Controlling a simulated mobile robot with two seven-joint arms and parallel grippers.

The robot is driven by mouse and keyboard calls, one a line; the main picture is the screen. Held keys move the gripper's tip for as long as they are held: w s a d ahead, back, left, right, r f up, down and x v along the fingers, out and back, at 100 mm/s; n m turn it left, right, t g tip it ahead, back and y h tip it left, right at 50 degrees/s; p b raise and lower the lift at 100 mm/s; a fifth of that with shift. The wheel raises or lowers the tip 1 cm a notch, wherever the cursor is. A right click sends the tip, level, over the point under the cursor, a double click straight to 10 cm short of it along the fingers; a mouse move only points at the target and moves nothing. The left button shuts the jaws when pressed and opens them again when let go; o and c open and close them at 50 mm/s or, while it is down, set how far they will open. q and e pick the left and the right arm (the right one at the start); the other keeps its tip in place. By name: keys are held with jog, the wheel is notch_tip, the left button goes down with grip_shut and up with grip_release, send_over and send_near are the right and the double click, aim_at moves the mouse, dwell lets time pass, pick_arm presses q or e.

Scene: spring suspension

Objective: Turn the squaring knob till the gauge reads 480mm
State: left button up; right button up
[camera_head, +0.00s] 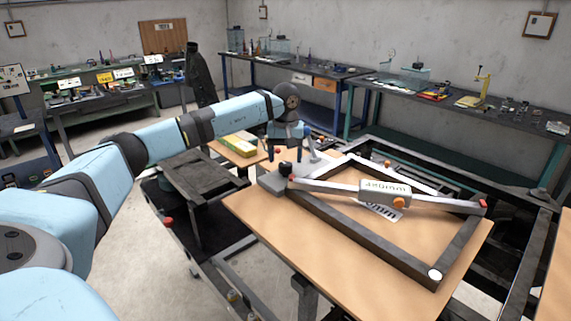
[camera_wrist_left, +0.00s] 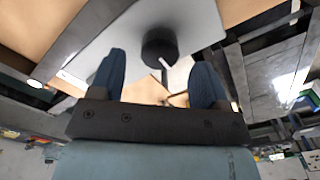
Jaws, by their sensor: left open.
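The black squaring knob (camera_head: 285,169) stands on a grey block (camera_head: 270,184) at the left corner of a dark rectangular frame (camera_head: 375,240). A pale bar runs from the block across the frame and carries the gauge (camera_head: 385,193). The gauge's readout is upside down and I cannot read its number surely. My left gripper (camera_head: 285,151) is open, just above the knob in the head view. In the left wrist view the round dark knob (camera_wrist_left: 159,46) lies between the two blue fingers, with gaps on both sides. My right gripper is not in view.
The frame lies on a tan board (camera_head: 262,222) with bare room at its front left. A small orange knob (camera_head: 398,203) sits on the gauge. A dark cart (camera_head: 190,200) stands at left, and cluttered workbenches (camera_head: 460,110) line the walls.

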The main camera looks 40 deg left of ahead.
aim_at(286, 164)
pick_arm(q)
notch_tip(286, 164, up, 11)
jog(key=shift+b, duration=0.4)
